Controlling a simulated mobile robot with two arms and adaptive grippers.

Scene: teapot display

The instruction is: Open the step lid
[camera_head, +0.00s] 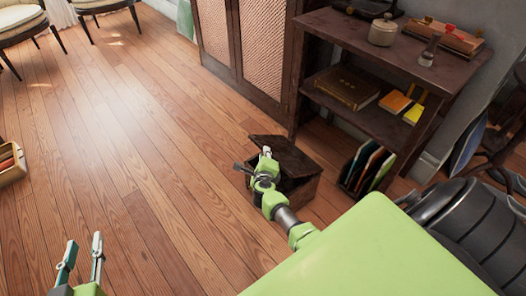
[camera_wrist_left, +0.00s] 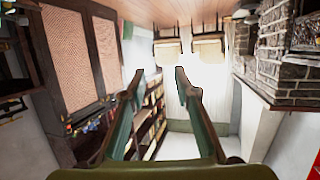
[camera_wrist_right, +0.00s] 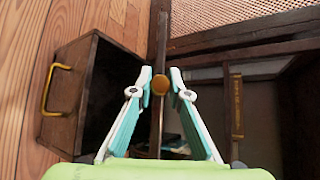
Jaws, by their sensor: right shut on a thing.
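A dark wooden box (camera_head: 300,192) stands on the floor beside the shelf, with its lid (camera_head: 284,153) tilted up and a dark gap below it. In the right wrist view the lid (camera_wrist_right: 160,35) shows nearly edge-on, with the box's dark inside (camera_wrist_right: 105,95) to its left. My right gripper (camera_head: 265,153) is at the lid's edge; its fingertips (camera_wrist_right: 160,82) are closed on a small round brown knob (camera_wrist_right: 160,85). My left gripper (camera_head: 84,243) is open and empty, low at the left of the head view, far from the box.
A dark shelf (camera_head: 375,118) with books stands right of the box, and a cabinet (camera_head: 245,80) with woven doors stands behind. A brass handle (camera_wrist_right: 52,90) is on the box's side. The wooden floor (camera_head: 130,150) to the left is mostly clear.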

